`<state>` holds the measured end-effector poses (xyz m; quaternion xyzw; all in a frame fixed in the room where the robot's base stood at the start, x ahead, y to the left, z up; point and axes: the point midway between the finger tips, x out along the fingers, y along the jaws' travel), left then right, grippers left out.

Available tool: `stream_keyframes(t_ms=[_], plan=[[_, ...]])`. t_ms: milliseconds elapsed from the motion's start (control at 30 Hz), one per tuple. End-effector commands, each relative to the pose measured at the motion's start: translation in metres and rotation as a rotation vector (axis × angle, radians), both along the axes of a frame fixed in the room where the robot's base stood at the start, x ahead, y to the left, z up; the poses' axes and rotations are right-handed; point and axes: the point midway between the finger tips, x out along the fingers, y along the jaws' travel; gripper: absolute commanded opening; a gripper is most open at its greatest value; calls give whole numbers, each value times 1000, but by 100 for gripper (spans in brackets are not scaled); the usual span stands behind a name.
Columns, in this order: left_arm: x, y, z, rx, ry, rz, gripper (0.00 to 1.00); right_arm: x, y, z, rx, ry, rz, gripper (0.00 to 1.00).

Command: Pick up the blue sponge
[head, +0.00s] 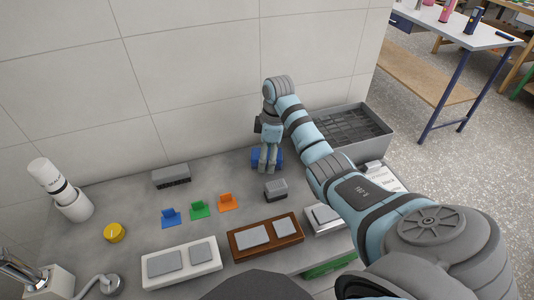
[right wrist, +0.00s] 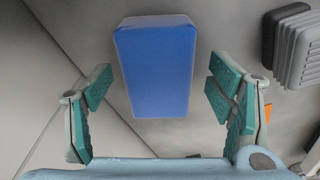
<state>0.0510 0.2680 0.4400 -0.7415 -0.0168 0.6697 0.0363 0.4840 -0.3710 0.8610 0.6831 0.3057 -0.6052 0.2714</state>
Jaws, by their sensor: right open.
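The blue sponge (right wrist: 155,68) is a rectangular block, seen in the right wrist view between and a little beyond the two fingers. In the head view the sponge (head: 255,158) lies on the grey counter near the wall, partly hidden behind my right gripper (head: 268,168). My right gripper (right wrist: 158,95) is open, with its teal finger pads apart on either side of the sponge. A gap shows between each pad and the sponge, and nothing is held. My left gripper is not in view.
A grey crate (head: 362,130) stands further right. Blue, green (head: 201,209) and orange clips, a yellow knob (head: 114,232) and trays (head: 265,236) lie in front. The tiled wall (head: 200,80) is close behind.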

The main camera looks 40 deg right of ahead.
Motion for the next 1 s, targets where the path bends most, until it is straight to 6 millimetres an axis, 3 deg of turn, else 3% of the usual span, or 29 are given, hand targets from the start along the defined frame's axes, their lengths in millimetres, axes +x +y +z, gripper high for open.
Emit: stream_keyframes(t_ms=[167, 400, 467, 767, 1000], plan=[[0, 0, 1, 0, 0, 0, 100, 0, 0, 1, 0, -1, 1, 72], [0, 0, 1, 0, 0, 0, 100, 0, 0, 1, 0, -1, 1, 34], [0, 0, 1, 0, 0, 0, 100, 0, 0, 1, 0, -1, 1, 27], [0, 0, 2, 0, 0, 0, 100, 0, 0, 3, 0, -1, 1, 27], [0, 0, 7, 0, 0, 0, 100, 2, 0, 30, 0, -6, 2, 26]])
